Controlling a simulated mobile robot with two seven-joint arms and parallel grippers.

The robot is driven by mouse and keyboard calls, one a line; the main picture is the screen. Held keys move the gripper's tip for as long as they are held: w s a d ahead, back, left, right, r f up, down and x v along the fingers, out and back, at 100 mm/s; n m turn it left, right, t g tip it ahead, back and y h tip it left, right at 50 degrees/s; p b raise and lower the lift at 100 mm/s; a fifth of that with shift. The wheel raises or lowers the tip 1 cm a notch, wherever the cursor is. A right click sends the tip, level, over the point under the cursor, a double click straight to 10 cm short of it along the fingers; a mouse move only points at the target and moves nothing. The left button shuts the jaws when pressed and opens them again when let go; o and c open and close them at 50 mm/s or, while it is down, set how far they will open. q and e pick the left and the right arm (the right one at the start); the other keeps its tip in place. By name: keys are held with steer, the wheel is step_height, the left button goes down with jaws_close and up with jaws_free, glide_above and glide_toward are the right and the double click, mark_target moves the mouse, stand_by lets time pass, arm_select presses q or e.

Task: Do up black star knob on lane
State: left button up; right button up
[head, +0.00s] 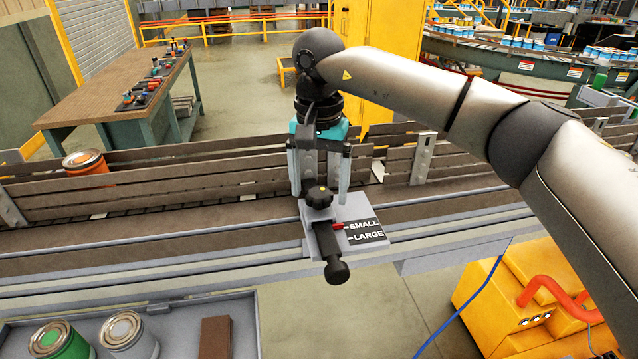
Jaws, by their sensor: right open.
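The black star knob (319,198) sits on top of a grey clamp bracket on the near rail of the lane (150,215). A black bar with a round end knob (337,271) sticks out toward me below it. A red pointer (340,226) is beside the SMALL line of the label plate (365,231). My right gripper (319,185) points down over the star knob, open, with one finger on each side of it. I cannot tell whether the fingers touch the knob. My left gripper is not in view.
A yellow machine (520,295) stands at the lower right.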

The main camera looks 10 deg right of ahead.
steer(key=shift+c, duration=0.3)
steer(key=c, duration=1.3)
